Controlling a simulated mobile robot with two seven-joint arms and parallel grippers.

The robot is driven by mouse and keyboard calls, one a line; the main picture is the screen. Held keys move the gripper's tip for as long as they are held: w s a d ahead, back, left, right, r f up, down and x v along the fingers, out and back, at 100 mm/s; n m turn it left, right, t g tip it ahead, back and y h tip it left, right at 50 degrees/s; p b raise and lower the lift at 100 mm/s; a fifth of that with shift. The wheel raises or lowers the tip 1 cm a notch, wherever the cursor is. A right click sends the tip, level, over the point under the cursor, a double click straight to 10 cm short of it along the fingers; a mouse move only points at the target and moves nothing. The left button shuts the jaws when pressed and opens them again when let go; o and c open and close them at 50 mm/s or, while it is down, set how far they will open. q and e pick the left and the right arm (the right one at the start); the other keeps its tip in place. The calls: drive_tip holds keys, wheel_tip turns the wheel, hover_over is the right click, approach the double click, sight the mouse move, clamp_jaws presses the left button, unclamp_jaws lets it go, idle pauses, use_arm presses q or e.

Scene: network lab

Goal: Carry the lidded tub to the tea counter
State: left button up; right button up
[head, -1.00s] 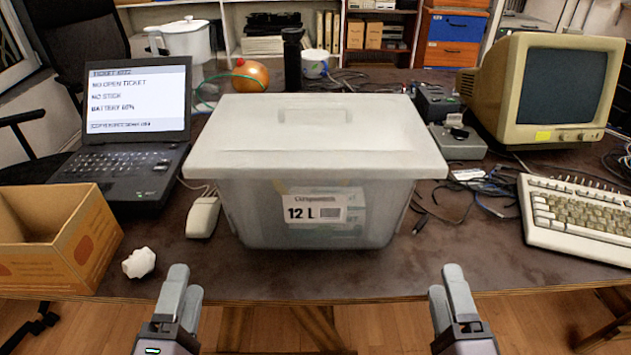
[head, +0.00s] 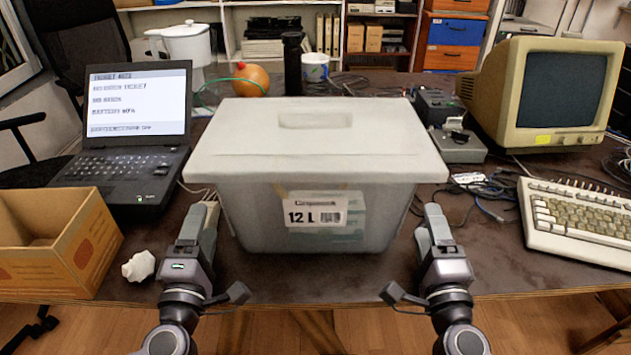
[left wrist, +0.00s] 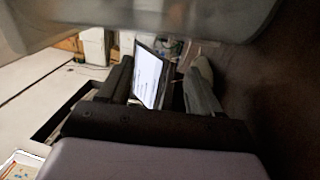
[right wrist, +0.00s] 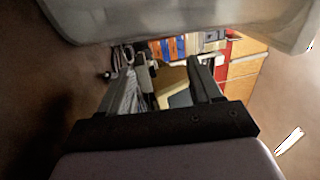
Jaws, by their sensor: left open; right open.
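The lidded tub (head: 315,150) stands upright on the dark desk in the middle of the head view. It is a translucent grey box with a white lid and a "12 L" label, and its contents show faintly. My left gripper (head: 200,215) is open just left of the tub's lower front. My right gripper (head: 432,215) is open just right of it. The tub's underside or rim also fills the top of the left wrist view (left wrist: 150,25) and the right wrist view (right wrist: 180,18). Neither gripper holds anything. No tea counter can be made out.
A laptop (head: 125,140), a cardboard box (head: 75,250) and crumpled paper (head: 139,266) are on the left. A monitor (head: 540,95), keyboard (head: 580,220) and cables (head: 480,190) are on the right. An orange ball-like object (head: 252,78), black cylinder (head: 292,62) and mug (head: 315,68) stand behind the tub.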

use_arm(q)
drive_tip(key=shift+w+r, duration=0.2)
drive_tip(key=shift+w, duration=1)
use_arm(e)
drive_tip(key=shift+w+r, duration=0.15)
drive_tip(key=shift+w, duration=1.05)
use_arm(q)
drive_tip(key=shift+d, duration=0.4)
use_arm(e)
drive_tip(key=shift+a, duration=0.4)
use_arm(q)
drive_tip(key=shift+d, duration=0.35)
use_arm(e)
drive_tip(key=shift+a, duration=0.35)
use_arm(q)
drive_tip(key=shift+d, duration=0.45)
use_arm(e)
drive_tip(key=shift+a, duration=0.45)
